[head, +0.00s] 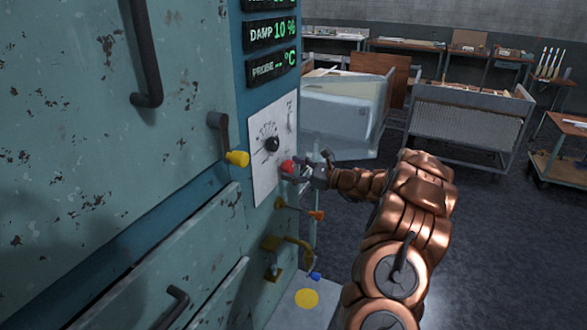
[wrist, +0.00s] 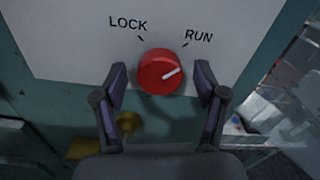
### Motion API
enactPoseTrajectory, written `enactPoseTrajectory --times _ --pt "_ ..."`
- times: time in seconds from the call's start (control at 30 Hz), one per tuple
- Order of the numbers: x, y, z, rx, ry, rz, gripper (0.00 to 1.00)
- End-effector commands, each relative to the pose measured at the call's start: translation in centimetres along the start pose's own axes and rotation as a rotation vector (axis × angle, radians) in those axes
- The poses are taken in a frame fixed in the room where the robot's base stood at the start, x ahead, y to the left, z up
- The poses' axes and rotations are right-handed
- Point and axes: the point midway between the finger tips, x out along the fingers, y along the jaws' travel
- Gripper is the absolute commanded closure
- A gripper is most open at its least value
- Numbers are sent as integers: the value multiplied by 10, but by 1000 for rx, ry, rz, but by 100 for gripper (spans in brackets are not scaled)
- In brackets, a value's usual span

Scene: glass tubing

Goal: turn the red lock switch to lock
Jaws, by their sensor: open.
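The red lock switch (wrist: 160,72) is a round red knob on a white panel, below the printed words LOCK and RUN. Its white pointer line slants up to the right, toward the RUN side. The knob also shows in the head view (head: 288,166), at the lower right of the panel. My gripper (wrist: 160,88) is open, with one finger on each side of the knob's lower part. Gaps show between both fingers and the knob in the wrist view. In the head view my gripper (head: 298,172) is right at the knob and partly covers it.
A black dial (head: 271,144) sits on the white panel (head: 262,180) up and left of the knob. A lever with a yellow end (head: 237,158) sticks out to the left.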

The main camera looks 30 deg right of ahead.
Motion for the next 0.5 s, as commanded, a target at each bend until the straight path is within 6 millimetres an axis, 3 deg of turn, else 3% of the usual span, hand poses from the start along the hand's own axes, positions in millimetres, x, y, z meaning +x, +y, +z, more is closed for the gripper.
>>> enactPoseTrajectory --times 0.1,0.5 --pt "0 0 0 0 0 0 30" --pt "0 0 0 0 1 0 72"
